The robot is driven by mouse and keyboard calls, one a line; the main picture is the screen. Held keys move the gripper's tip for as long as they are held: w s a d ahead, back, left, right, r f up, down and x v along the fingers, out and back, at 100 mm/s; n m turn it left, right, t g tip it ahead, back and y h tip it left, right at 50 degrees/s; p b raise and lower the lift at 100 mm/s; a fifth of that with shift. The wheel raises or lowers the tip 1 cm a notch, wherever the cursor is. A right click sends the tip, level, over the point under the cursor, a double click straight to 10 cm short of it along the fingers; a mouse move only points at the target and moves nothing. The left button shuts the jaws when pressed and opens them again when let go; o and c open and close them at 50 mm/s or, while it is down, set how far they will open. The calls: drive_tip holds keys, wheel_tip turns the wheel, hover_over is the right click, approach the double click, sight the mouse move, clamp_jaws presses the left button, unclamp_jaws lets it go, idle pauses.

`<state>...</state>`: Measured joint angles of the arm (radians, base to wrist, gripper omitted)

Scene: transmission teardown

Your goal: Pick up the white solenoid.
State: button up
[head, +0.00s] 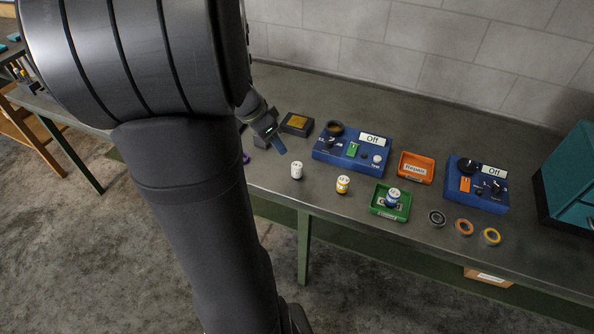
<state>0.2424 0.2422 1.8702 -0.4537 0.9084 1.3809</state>
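The white solenoid (297,171) stands upright on the grey workbench, near its front edge. My gripper (280,150) is above and to the left of it in the picture, fingertips pointing down towards the bench and apart from the solenoid. The fingers show edge-on and small, so I cannot tell whether they are open or shut. A yellow-and-white solenoid (343,185) stands to the right of the white one. A blue-and-white solenoid (392,198) stands in a green tray (379,209).
Two blue test boxes marked Off, one at the middle (340,160) and one at the right (464,193), flank an orange tray (416,168). A dark block (297,124) sits behind my gripper. Several rings, including a dark one (437,218), lie near the front edge. A teal case (570,185) stands far right.

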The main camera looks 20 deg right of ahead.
sight(295, 166)
drive_tip(key=x, duration=1.1)
drive_tip(key=shift+d+f, duration=0.2)
drive_tip(key=shift+f, duration=0.15)
drive_tip(key=shift+d+x, duration=0.15)
drive_tip(key=shift+x, duration=1.25)
drive_tip(key=shift+d+x, duration=0.15)
drive_tip(key=shift+x, duration=1.3)
drive_tip(key=shift+w+r, duration=0.1)
drive_tip(key=shift+r, duration=0.05)
drive_tip(key=c, duration=1.2)
